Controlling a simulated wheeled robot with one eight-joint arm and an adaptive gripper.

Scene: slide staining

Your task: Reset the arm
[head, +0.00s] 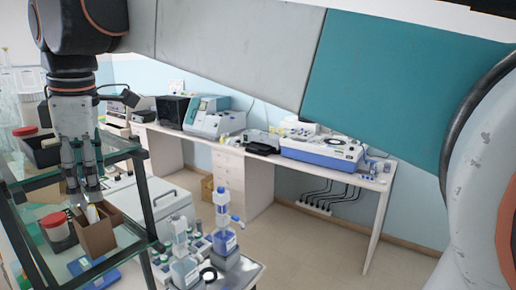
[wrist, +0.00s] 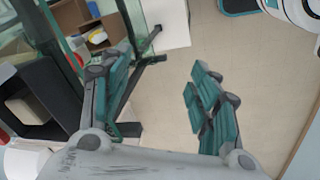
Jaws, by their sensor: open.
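My gripper (head: 84,188) hangs pointing down at the left of the head view, in front of the glass shelf rack. In the wrist view my gripper (wrist: 160,85) has its two teal-padded fingers wide apart, with nothing between them but a view of the floor. My arm spans the top and right of the head view.
The glass rack (head: 146,190) with its dark frame is close around my gripper. On it are a cardboard box (head: 97,236) and a red-lidded jar (head: 54,226). A trolley with dispenser bottles (head: 226,241) stands right of it. A bench (head: 270,157) with instruments runs behind. Floor (head: 310,250) is clear.

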